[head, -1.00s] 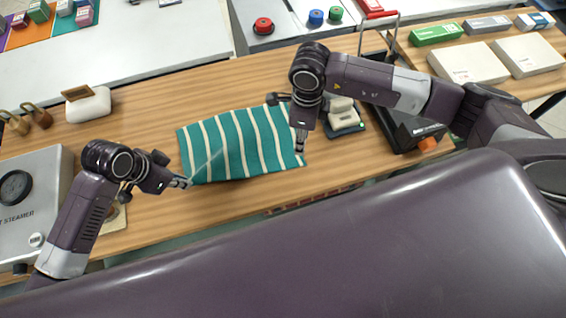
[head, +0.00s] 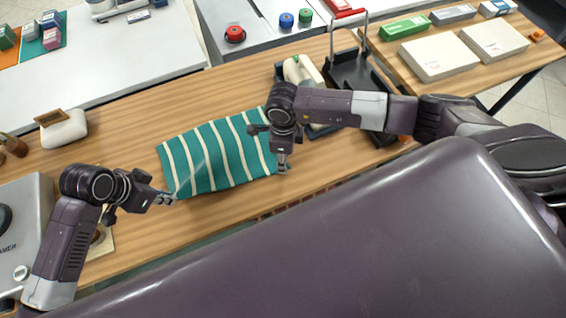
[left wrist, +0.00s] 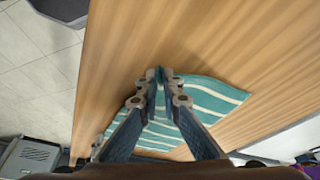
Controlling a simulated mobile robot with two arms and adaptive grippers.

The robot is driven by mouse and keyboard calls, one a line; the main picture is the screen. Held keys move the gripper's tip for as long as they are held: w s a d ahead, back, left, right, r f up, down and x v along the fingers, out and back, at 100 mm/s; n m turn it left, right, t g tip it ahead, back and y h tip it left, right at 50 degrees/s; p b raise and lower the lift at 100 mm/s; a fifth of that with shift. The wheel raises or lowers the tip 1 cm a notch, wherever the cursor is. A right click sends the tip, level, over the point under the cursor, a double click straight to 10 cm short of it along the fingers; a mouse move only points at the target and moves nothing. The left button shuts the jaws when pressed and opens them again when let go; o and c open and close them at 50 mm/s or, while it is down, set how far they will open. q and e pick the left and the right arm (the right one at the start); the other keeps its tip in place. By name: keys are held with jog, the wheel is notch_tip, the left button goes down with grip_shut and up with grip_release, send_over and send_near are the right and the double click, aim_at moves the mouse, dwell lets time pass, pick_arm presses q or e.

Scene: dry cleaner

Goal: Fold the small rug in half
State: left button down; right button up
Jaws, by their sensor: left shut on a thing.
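The small rug (head: 215,155), teal with cream stripes, lies spread on the wooden counter. My left gripper (head: 168,199) is at its near left corner. In the left wrist view the left fingers (left wrist: 160,76) are shut together on an edge of the rug (left wrist: 205,97), which spreads out below and to the right of the fingertips. My right gripper (head: 283,168) points down at the rug's near right corner. Its fingertips are small here, and I cannot tell whether they hold the cloth. My right arm and wrist hide part of the rug's right edge.
A grey steamer box (head: 22,225) stands at the left, and a white block with a wooden handle (head: 63,128) at the back left. A cream-topped device (head: 302,72) and a black tray (head: 358,76) are close behind my right arm. Bare counter (head: 120,140) lies left of the rug.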

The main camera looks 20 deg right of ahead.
jog(key=shift+s+f, duration=0.15)
grip_shut()
dwell(0.6)
jog(key=shift+d, duration=0.1)
jog(key=shift+r, duration=2.55)
